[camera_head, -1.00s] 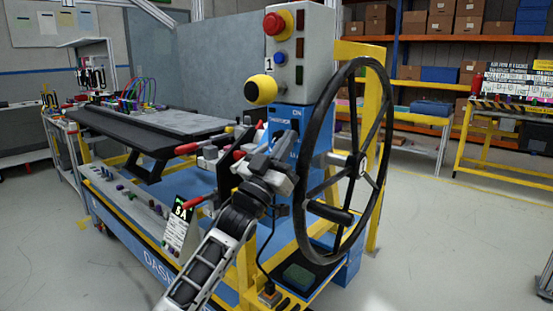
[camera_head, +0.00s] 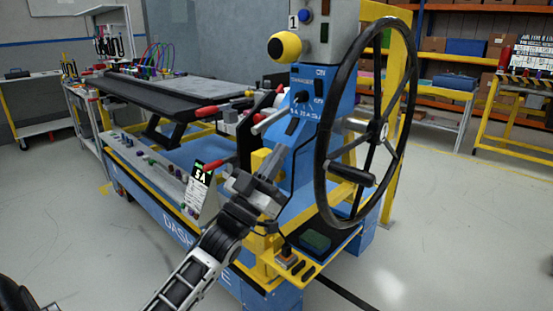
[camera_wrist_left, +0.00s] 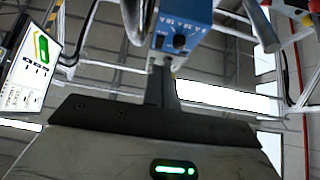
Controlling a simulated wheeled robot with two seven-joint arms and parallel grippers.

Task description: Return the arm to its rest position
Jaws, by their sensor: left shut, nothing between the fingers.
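My left gripper (camera_head: 274,162) is shut and empty. My right gripper is not in view.
The small screen (camera_head: 202,182) stands on the module's front ledge, left of the gripper. A yellow bracket with a small switch box (camera_head: 290,258) is below the gripper. The yellow ball (camera_head: 285,46) is above. Open grey floor (camera_head: 450,240) lies at the right.

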